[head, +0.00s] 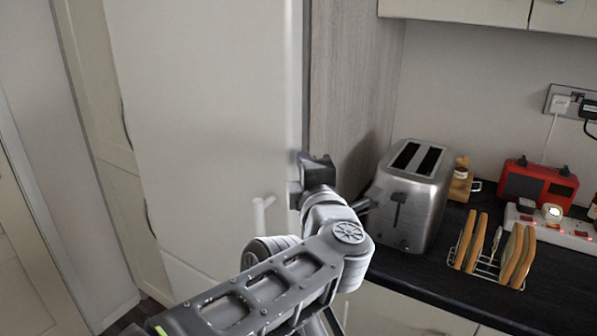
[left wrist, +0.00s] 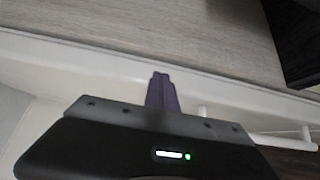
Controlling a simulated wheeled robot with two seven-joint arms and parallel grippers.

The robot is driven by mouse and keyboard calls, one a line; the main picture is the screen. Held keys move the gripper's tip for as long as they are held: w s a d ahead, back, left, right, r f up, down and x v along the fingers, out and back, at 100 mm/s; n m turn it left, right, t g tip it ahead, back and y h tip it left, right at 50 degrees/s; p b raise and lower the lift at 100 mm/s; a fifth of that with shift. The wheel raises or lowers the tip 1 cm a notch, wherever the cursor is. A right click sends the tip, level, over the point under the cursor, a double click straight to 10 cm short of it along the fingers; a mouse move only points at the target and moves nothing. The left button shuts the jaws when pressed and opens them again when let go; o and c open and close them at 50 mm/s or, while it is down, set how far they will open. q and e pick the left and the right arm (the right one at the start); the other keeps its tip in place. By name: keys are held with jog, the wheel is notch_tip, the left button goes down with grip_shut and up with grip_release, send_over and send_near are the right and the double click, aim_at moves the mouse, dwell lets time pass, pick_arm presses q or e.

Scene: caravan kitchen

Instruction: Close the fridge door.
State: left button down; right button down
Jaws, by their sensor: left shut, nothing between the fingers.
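The white fridge door (head: 205,120) fills the middle left of the head view, its right edge close beside the grey wood panel (head: 350,90). I cannot tell whether a small gap is left there. A pale handle (head: 262,214) is on its face; it also shows in the left wrist view (left wrist: 262,140). My left gripper (head: 316,163) is shut and empty at the door's right edge, just above and right of the handle. In the left wrist view its dark fingers (left wrist: 162,91) overlap the white edge strip; contact is unclear. My right gripper is not in view.
A steel toaster (head: 410,195) stands on the dark worktop (head: 445,285) close to the right of my left gripper. A toast rack (head: 492,250), a red radio (head: 537,186) and a power strip (head: 565,230) stand further right. A tall cream cupboard (head: 95,85) is at left.

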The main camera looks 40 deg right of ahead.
pick_arm(q)
jog(key=a+b+v, duration=0.1)
jog(key=b+v, duration=0.1)
jog(key=v, duration=0.5)
jog(key=shift+w+b, duration=0.3)
jog(key=shift+b, duration=0.05)
jog(key=shift+a+f, duration=0.1)
jog(key=shift+a, duration=0.05)
